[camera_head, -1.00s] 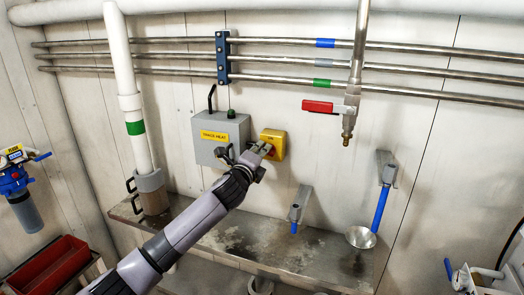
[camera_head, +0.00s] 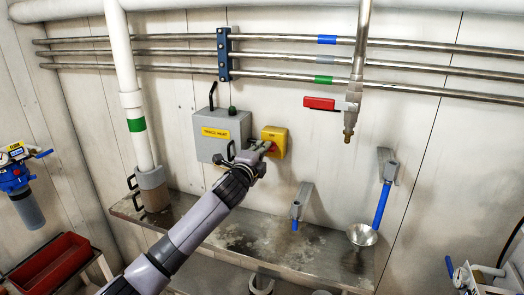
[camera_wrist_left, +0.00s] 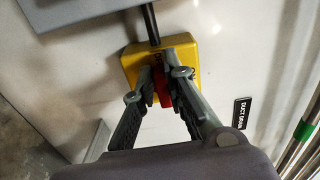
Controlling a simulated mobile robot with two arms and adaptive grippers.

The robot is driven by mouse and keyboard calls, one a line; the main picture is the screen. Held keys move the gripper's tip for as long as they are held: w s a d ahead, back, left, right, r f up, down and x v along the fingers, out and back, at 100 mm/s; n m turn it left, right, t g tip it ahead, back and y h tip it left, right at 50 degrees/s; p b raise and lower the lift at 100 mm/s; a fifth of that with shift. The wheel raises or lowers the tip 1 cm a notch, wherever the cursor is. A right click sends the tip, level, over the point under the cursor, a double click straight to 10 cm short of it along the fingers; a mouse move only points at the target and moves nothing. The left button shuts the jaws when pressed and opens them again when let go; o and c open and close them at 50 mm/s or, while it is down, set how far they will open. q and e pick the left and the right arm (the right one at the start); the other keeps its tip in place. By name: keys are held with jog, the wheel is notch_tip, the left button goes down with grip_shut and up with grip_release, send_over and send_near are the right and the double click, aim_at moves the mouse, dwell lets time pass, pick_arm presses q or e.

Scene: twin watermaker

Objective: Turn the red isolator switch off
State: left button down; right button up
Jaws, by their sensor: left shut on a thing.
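The isolator is a yellow box (camera_head: 280,138) on the wall, right of the grey trace heat box. It also shows in the left wrist view (camera_wrist_left: 185,60). Its red switch handle (camera_wrist_left: 162,88) shows between my fingers in the left wrist view; a small bit of red shows in the head view (camera_head: 272,147). My left gripper (camera_head: 264,148) is at the front of the yellow box. In the left wrist view my left gripper (camera_wrist_left: 165,85) is shut on the red handle, a finger on each side. The fingers hide part of the handle. My right gripper is in neither view.
The grey trace heat box (camera_head: 220,135) with a black lever and green lamp sits close left of my gripper. A steel shelf (camera_head: 250,236) runs below. A pipe with a red valve handle (camera_head: 319,103) is at upper right. A label (camera_wrist_left: 242,113) is beside the isolator.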

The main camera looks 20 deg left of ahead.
pick_arm(q)
jog(key=shift+f, duration=0.1)
jog(key=c, duration=1.6)
grip_release()
jog(key=shift+c, duration=0.2)
jog(key=s, duration=1.2)
jog(key=shift+a, duration=0.2)
